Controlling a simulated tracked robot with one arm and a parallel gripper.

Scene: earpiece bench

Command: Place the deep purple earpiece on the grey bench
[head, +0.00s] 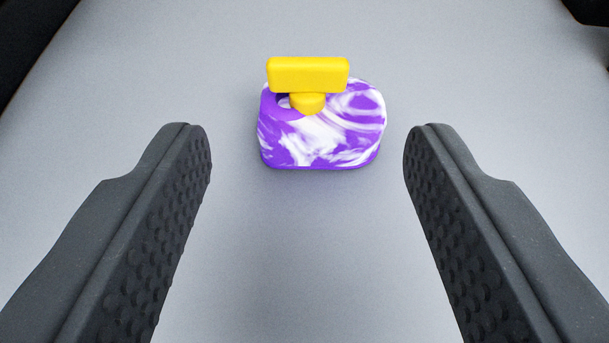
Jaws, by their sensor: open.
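A rounded block (322,143), marbled purple and white, sits on the grey bench (300,245) ahead of my gripper, at the upper middle of the head view. It has a hollow in its top at the left. A yellow T-shaped piece (308,76) stands on or in the block; its lower end covers part of the hollow, and I cannot tell how deep it sits. I see no plain deep purple earpiece apart from this block. My gripper (307,145) is open and empty, with its dark studded fingers wide apart, one on each side of the block and not touching it.
The grey surface is bare around the block and between the fingers. Dark areas show at the upper left (28,35) and upper right (590,12) corners, beyond the surface's edges.

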